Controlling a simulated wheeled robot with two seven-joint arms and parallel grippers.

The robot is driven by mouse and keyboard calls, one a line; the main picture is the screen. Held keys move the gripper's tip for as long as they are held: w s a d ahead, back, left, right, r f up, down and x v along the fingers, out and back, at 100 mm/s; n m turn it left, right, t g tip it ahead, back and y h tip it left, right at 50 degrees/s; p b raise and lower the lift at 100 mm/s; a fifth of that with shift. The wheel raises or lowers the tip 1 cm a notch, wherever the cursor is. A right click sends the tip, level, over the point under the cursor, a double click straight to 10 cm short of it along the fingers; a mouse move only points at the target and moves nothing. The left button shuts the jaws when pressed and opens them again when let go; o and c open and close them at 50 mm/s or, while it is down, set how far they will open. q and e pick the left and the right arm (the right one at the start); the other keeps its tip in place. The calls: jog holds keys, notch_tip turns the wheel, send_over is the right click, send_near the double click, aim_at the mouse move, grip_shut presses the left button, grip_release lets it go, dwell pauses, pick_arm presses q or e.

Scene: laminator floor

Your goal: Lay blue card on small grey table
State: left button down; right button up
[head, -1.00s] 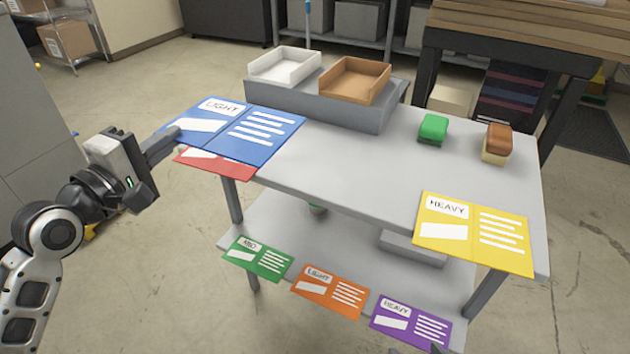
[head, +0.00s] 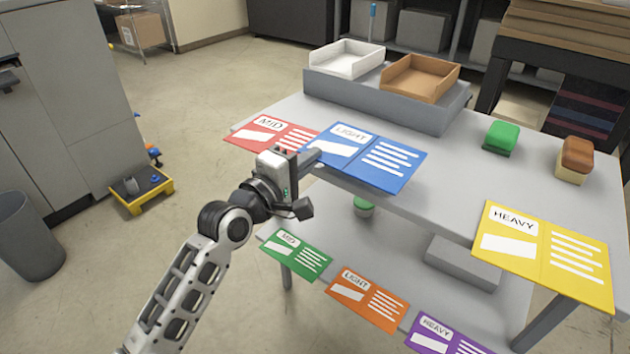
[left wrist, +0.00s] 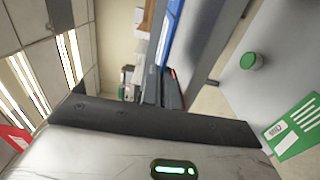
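The blue card (head: 390,165), marked LIGHT, is tilted at the front left of a two-level grey table (head: 440,170). It covers part of the red card's right side and reaches over the table's front edge. My left gripper (head: 308,160) is shut on the card's left edge. In the left wrist view the blue card (left wrist: 173,28) shows as a narrow strip at the dark fingers. I cannot tell whether this grey table is the small one named in the task. My right gripper is not in view.
The red MID card (head: 262,133) lies at the table's left end. A yellow HEAVY card (head: 545,250) lies front right. Green (head: 297,255), orange (head: 365,298) and purple (head: 440,335) cards lie along the lower shelf. A yellow-edged trolley (head: 142,190) and a bin (head: 28,235) stand left.

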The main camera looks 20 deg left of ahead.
pick_arm(q)
jog(key=f, duration=0.3)
jog(key=d+f+b, duration=0.1)
jog(key=shift+w+f, duration=0.15)
jog(key=shift+w, duration=0.15)
jog(key=shift+f, duration=0.15)
jog(key=c, duration=1.7)
grip_release()
